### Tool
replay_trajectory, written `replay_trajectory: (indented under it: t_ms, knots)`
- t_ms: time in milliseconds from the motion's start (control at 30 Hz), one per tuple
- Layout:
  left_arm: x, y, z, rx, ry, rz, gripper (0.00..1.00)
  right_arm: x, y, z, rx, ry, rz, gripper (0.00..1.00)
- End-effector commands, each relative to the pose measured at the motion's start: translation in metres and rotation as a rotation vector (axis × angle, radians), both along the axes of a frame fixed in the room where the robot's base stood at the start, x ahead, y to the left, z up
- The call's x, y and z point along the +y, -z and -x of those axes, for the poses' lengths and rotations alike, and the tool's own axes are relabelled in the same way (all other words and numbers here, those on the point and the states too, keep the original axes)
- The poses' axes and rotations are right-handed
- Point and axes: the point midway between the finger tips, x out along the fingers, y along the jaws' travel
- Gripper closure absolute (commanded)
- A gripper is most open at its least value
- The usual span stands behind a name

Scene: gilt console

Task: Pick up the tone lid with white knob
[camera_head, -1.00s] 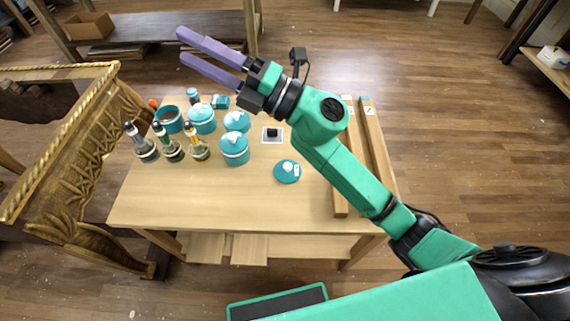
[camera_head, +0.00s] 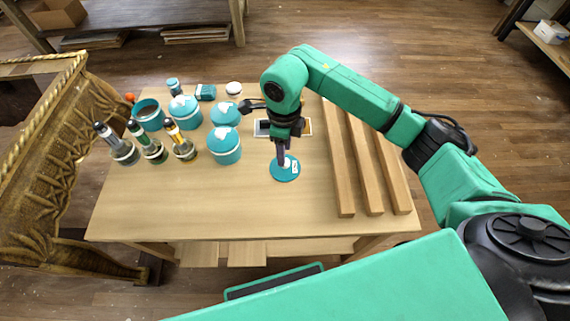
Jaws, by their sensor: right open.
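The tone lid with white knob (camera_head: 285,174) is a flat teal disc lying on the wooden table (camera_head: 190,217), right of the teal pots. It has a small white label on its right side. The gripper is open. My left gripper is not in view.
Teal lidded pots (camera_head: 225,151) and several bottles (camera_head: 152,150) stand on the table's left half. Wooden beams (camera_head: 367,170) lie along the right side. A carved gilt console (camera_head: 55,165) stands left of the table. The table's front is clear.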

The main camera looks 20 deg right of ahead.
Motion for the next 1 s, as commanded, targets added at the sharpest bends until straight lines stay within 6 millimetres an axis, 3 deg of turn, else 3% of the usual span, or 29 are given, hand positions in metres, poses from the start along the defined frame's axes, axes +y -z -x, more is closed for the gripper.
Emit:
replay_trajectory:
  t_ms: [233,500,633,1000]
  knots:
    - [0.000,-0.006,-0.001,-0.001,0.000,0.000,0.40,-0.001,0.044,0.001,0.005,-0.001,-0.002,0.49]
    - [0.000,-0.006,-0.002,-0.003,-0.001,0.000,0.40,-0.001,0.052,0.000,0.000,-0.001,-0.001,0.49]
    - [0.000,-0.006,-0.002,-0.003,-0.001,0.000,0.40,-0.001,0.052,0.000,0.000,-0.001,-0.001,0.98]
    - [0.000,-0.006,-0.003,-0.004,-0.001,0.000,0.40,-0.001,0.048,-0.001,-0.001,-0.001,-0.002,1.00]
